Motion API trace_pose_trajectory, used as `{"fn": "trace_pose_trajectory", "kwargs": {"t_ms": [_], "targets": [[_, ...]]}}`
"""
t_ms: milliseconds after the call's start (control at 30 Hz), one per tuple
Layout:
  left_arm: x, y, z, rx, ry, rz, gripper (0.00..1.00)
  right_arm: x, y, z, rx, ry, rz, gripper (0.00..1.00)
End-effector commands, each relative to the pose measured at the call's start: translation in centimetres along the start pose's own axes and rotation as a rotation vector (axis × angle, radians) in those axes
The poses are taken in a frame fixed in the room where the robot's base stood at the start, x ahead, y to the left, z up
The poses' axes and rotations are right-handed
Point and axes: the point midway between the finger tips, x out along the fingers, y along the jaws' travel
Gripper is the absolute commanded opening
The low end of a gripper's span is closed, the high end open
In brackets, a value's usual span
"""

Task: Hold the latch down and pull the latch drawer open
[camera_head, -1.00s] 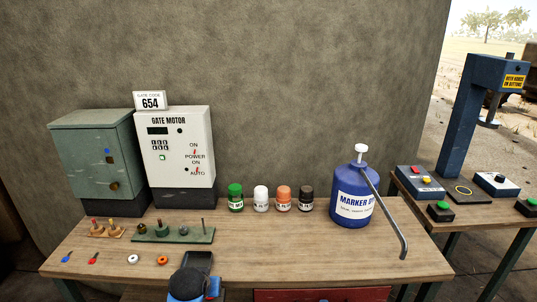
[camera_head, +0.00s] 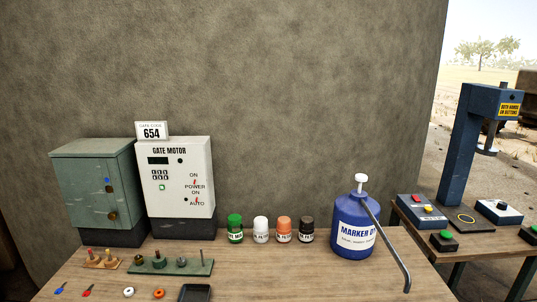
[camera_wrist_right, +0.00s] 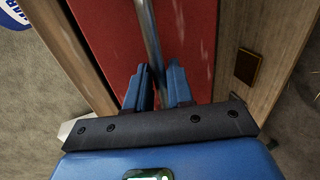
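The red drawer front (camera_wrist_right: 100,45) fills much of the right wrist view, framed by wood. A grey metal bar handle (camera_wrist_right: 148,30) runs along it. My right gripper (camera_wrist_right: 159,78) has its blue fingers close together on either side of the bar, and appears shut on it. A small dark square with a brownish rim (camera_wrist_right: 247,67) sits on the wooden frame to the right; it may be the latch. No finger touches it in this view. I cannot tell how far the drawer is open. My left gripper is not in view, and the head view shows no drawer.
The wooden bench (camera_head: 270,275) carries a marker dye bottle (camera_head: 353,215) with a bent spout, several small jars, a gate motor box (camera_head: 176,175) and a green cabinet (camera_head: 93,190). A dark tray (camera_head: 195,293) lies at its near edge. A press (camera_head: 480,140) stands right.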

Motion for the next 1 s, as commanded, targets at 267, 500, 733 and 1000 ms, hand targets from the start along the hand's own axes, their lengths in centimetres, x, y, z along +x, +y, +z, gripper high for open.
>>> {"fn": "trace_pose_trajectory", "kwargs": {"t_ms": [267,500,733,1000], "targets": [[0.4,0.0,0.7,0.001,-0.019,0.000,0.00,0.0,-0.1,0.0,0.000,0.000,0.000,0.00],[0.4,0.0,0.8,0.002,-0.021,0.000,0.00,-0.1,-0.1,0.0,0.001,0.000,0.000,0.00],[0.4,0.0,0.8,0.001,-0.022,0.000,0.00,-0.9,-0.4,0.0,0.000,0.000,0.000,0.00],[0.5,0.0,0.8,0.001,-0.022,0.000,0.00,-1.8,-0.8,0.0,0.002,0.000,-0.002,0.00]]}}
